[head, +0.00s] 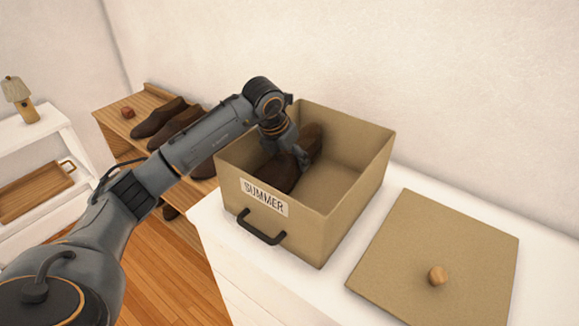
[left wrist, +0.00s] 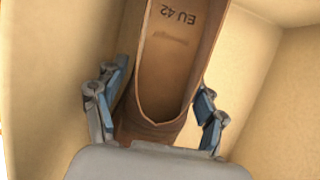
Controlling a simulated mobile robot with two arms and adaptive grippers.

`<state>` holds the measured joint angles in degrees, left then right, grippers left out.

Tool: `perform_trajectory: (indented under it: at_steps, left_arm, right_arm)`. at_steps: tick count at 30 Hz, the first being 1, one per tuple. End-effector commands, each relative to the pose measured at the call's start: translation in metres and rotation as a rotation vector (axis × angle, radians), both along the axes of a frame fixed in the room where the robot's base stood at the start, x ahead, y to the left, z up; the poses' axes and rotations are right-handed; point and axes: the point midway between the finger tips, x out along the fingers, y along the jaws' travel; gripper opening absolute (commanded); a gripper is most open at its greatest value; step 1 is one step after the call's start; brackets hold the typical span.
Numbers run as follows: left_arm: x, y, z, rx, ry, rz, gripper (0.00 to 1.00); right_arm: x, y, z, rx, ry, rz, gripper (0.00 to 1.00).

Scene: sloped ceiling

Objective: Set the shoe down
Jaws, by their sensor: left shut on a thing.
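A brown shoe (head: 284,172) is inside the open tan box (head: 348,190) labelled SUMMER. My left gripper (head: 296,158) reaches down into the box and is shut on the shoe. In the left wrist view the shoe (left wrist: 176,70) lies between the two blue-padded fingers (left wrist: 156,112), with its opening and the marking EU 42 showing. The box walls (left wrist: 285,100) surround it. Whether the sole touches the box floor cannot be told. My right gripper is not in view.
The box stands on a white cabinet (head: 218,235). Its lid (head: 400,250) with a wooden knob lies to the right. A wooden rack (head: 118,125) with brown shoes stands behind my left arm.

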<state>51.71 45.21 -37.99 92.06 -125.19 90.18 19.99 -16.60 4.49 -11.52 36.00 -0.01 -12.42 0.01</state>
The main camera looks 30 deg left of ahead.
Motion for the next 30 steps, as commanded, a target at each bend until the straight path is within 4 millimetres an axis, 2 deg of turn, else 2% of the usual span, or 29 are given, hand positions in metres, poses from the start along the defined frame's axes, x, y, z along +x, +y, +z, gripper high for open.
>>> perform_trajectory:
  at_steps: [7, 17, 18, 30]
  left_arm:
    - [0.0, 0.0, -0.032, 0.0, 0.001, -0.001, 0.25]
    - [0.0, 0.0, -0.037, 0.0, -0.001, -0.001, 0.25]
    - [0.0, 0.0, -0.037, 0.001, 0.001, -0.001, 0.79]
    - [-0.001, 0.0, -0.033, 0.0, 0.0, 0.0, 0.81]
  right_arm:
    - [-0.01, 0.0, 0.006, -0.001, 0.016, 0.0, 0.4]
    - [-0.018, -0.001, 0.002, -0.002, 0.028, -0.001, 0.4]
    - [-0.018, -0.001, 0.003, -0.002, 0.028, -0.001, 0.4]
    - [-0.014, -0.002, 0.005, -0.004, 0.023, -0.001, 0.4]
